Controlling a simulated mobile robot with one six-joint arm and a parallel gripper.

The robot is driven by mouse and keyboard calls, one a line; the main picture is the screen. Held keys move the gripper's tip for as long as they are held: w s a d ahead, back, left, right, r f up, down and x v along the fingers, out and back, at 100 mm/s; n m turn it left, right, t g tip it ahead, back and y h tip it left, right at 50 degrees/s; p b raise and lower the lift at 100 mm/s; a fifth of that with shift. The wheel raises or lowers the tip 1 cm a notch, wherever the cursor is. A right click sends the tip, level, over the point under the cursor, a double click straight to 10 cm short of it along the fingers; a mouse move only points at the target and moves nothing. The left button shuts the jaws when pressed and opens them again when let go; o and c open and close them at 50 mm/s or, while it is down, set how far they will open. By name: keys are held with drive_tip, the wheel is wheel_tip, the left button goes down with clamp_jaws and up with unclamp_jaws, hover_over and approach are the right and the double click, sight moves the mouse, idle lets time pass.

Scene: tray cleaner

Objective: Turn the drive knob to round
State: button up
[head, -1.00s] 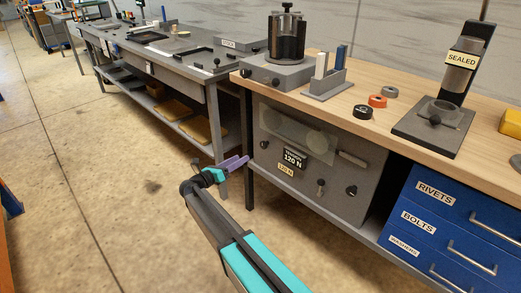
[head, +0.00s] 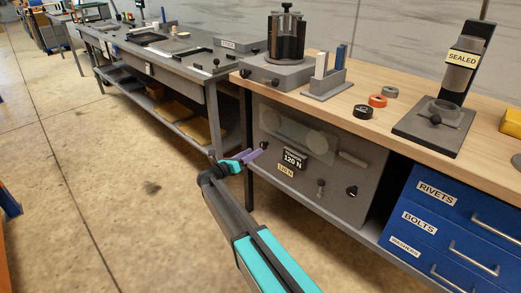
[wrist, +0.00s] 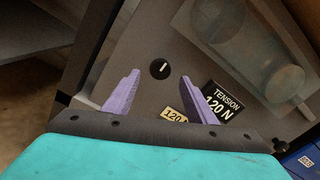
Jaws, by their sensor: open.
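A grey machine panel (head: 335,205) is set under the wooden bench top. A small round black knob (head: 264,145) is at its upper left; in the wrist view the knob (wrist: 159,68) carries a short white mark. No label naming it is readable. My gripper (head: 252,157), with purple fingers, is in front of the panel's left side, just beside the knob in the head view. In the wrist view my gripper (wrist: 160,78) is open and empty, with the knob framed between its fingertips. It appears short of touching the knob.
A "TENSION 120 N" plate (head: 294,159) and a clear window (head: 297,134) are on the panel. Another black knob (head: 352,191) and a small lever (head: 320,188) sit lower right. Blue drawers (head: 438,222) stand to the right. Open floor lies left.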

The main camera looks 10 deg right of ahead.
sight(263, 146)
drive_tip(key=shift+x, duration=2.85)
drive_tip(key=c, duration=1)
